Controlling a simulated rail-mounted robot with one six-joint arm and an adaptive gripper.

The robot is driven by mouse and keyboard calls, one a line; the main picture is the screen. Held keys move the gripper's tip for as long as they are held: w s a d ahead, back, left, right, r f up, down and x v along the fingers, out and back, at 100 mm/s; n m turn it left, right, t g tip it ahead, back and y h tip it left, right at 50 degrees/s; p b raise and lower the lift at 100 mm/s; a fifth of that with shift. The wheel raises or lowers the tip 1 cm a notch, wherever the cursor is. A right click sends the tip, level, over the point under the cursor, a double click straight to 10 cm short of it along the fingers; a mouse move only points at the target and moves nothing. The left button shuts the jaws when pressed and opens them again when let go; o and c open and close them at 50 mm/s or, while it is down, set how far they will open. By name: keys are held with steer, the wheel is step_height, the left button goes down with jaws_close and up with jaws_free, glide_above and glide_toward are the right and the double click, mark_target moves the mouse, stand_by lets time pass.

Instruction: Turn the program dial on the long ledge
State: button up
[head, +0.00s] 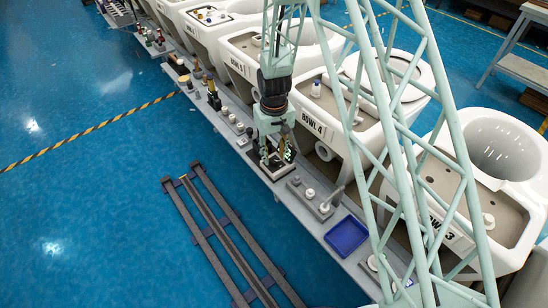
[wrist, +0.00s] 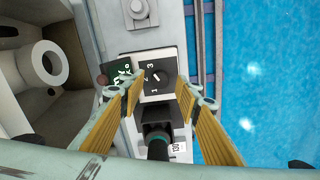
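The program dial (wrist: 156,76) is a black knob on a dark square plate marked with white numbers 1, 2 and 3, on the long grey ledge (head: 340,250). My gripper (wrist: 159,82) is open, with one yellowish finger on each side of the dial plate. The fingers look apart from the knob, with nothing held; their exact height above it is hard to judge. In the head view my gripper (head: 272,158) points down over the ledge, and the arm and fingers hide the dial there.
A black block with a green-ringed dark handle (wrist: 158,130) stands close below the dial in the wrist view. A green plate (wrist: 120,70) is left of it, and a light knob (wrist: 137,9) lies beyond. A blue tray (head: 346,236) and white toilets (head: 340,113) line the ledge.

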step_height(320, 180, up, 10)
stand_by(0.7)
steer(key=shift+r, duration=0.15)
stand_by(0.5)
step_height(320, 180, up, 17)
steer(key=m+t, duration=0.1)
glide_above(274, 160)
steer(key=s+d, duration=0.5)
steer(key=d, duration=0.1)
steer(key=s+d+r+m+t, duration=0.1)
steer(key=s+d+r, duration=0.5)
steer(key=s+r, duration=0.55)
steer(key=s+d+r, duration=0.2)
steer(key=s+r, duration=0.2)
steer(key=s, duration=0.5)
steer(key=s+d+r+m+t, duration=0.1)
steer(key=s+d+r, duration=0.2)
steer(key=s, duration=0.5)
steer(key=s+d+r+m+t, duration=0.1)
steer(key=s+r, duration=0.3)
steer(key=s, duration=0.5)
steer(key=shift+s+d+r, duration=0.35)
steer(key=shift+d+r, duration=0.05)
steer(key=shift+d, duration=0.5)
